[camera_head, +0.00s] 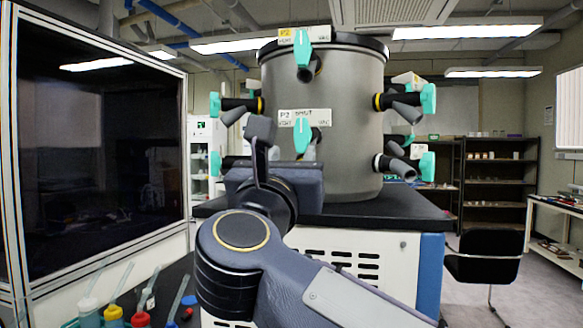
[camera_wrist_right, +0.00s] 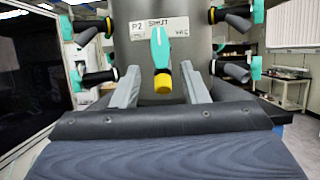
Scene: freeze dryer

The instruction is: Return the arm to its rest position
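My right gripper (camera_head: 283,143) is in front of the freeze dryer's steel drum (camera_head: 345,120) in the head view. In the right wrist view my right gripper (camera_wrist_right: 160,82) has its two grey fingers spread apart, with nothing held between them. Beyond the gap is the lower front P2 valve, with a teal handle (camera_wrist_right: 160,47) and a yellow end (camera_wrist_right: 163,83). The same teal handle (camera_head: 302,135) shows above the gripper in the head view. Whether a finger touches the valve cannot be told. My left gripper is not in view.
More teal-handled valves (camera_head: 428,98) stick out from the drum's sides. The drum stands on a black-topped base (camera_head: 385,208). A dark glass-fronted cabinet (camera_head: 100,150) is at left. Several capped bottles (camera_head: 113,316) stand at lower left. A black chair (camera_head: 484,257) is at right.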

